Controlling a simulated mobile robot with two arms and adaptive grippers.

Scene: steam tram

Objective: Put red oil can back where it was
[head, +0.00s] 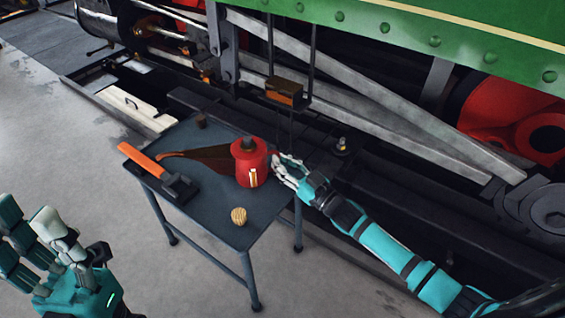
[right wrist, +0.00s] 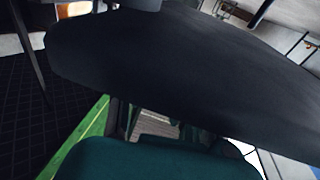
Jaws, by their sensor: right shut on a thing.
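The red oil can (head: 251,165) stands upright at the right part of the small dark table (head: 235,232), with a dark knob on top and a pale mark on its side. A long dark-red tapering shape extends left from it; I cannot tell whether it is its spout. My right gripper (head: 282,168) is at the can's right side, shut on it; the fingers partly hide the grip. Whether the can touches the tabletop is unclear. My left gripper (head: 48,238) is open and empty at the lower left, away from the table. The right wrist view shows no recognisable can.
An orange-handled hammer (head: 158,170) lies at the table's left edge. A tan ribbed knob (head: 239,216) sits near the front and a small dark block (head: 201,120) at the back corner. The tram's rods and green side (head: 420,30) are close behind. The floor at left is clear.

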